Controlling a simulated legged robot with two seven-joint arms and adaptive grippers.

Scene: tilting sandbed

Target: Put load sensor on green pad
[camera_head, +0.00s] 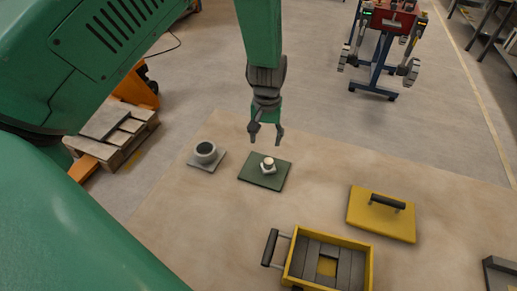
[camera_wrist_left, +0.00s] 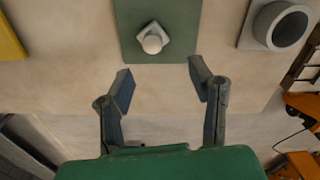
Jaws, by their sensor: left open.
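The green pad (camera_head: 250,173) lies flat on the sand-coloured surface near the middle of the head view. A small pale piece with a rounded top, seemingly the load sensor (camera_head: 268,166), stands upright on the pad. In the left wrist view the load sensor (camera_wrist_left: 152,40) sits on the green pad (camera_wrist_left: 180,15), beyond the fingertips. My left gripper (camera_head: 266,136) hangs above and behind the pad with its fingers apart and empty. It also shows in the left wrist view (camera_wrist_left: 161,80), with clear space between the fingers and the sensor. My right gripper is not in view.
A grey plate with a round cup (camera_head: 205,153) lies left of the pad. A yellow plate with a black handle (camera_head: 381,214) lies to the right. A yellow-framed tray (camera_head: 342,243) holding grey blocks stands at the front. Bare surface separates these things.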

